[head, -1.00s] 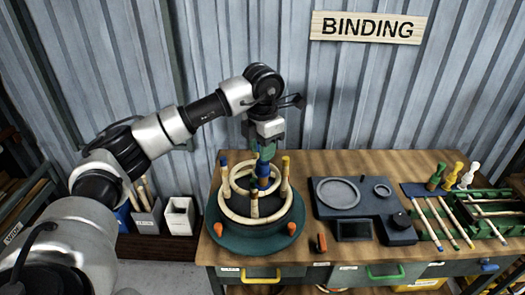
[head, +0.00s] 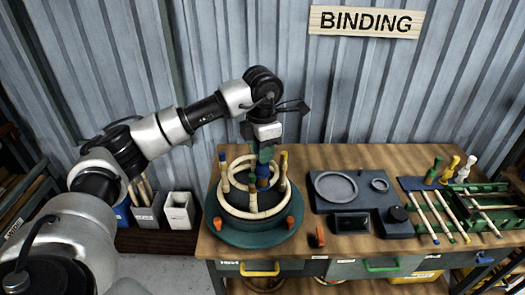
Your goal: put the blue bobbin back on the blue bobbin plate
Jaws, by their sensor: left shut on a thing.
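The blue bobbin (head: 263,171) is in the jaws of my left gripper (head: 265,155), low over the middle of the rattan work. My left gripper points down and is shut on it; the jaws show greenish and small. The rattan rings and upright stakes (head: 252,213) stand on a round dark green turntable (head: 224,230) and partly hide the bobbin's lower end, so I cannot tell whether it touches anything. The blue bobbin plate (head: 409,184) lies at the right of the bench, with green (head: 433,172), yellow (head: 450,170) and white (head: 465,170) bobbins at it. My right gripper is not in view.
A dark fixture with a round dish (head: 335,186) and a screen (head: 351,222) lies between the turntable and the plate. A green rack with sticks (head: 487,203) is at the far right. An orange-handled tool (head: 317,238) lies near the front edge. The metal wall is behind.

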